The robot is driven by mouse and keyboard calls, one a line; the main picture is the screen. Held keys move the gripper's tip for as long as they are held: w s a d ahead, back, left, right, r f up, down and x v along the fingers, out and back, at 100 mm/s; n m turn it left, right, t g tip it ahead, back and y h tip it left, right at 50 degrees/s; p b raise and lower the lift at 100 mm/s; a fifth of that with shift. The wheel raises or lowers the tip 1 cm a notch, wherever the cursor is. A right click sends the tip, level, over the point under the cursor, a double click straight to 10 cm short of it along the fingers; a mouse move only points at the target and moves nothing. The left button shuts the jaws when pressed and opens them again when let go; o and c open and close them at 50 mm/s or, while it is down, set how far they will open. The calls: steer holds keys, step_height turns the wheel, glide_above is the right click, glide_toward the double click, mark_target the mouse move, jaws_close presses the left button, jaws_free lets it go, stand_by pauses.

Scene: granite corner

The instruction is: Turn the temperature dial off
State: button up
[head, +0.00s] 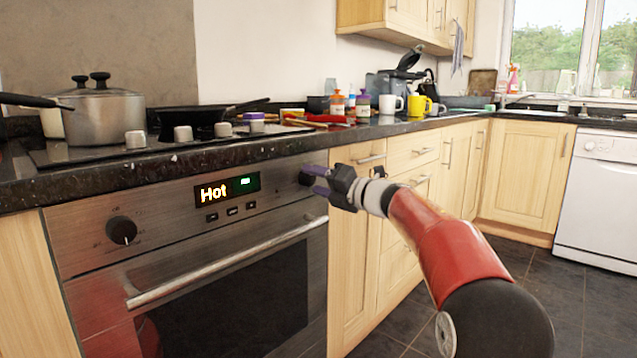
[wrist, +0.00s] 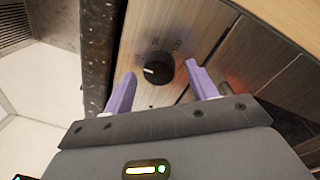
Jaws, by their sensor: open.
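The oven's steel panel has a black dial (head: 122,231) at its left end and a second black dial at its right end, by my gripper. This right dial (wrist: 155,70) shows in the wrist view, with a white pointer mark toward the left and printed numbers around it. The display (head: 227,189) between the dials reads "Hot" with a green sign. My gripper (head: 317,181) is open, its purple fingers at the right dial. In the wrist view the fingers (wrist: 160,90) stand on either side of the dial, apart from it in the picture. Contact cannot be told.
The oven door handle (head: 228,264) runs below the panel. The dark granite worktop edge (head: 170,165) juts above it. A pot (head: 98,112) and a pan stand on the hob. Cups and bottles stand on the worktop further right. The floor (head: 545,300) at right is clear.

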steer(key=v, duration=0.7)
steer(key=shift+s+d+b, duration=0.25)
steer(key=shift+d+b, duration=0.05)
steer(key=shift+d, duration=0.05)
steer(key=shift+f, duration=0.1)
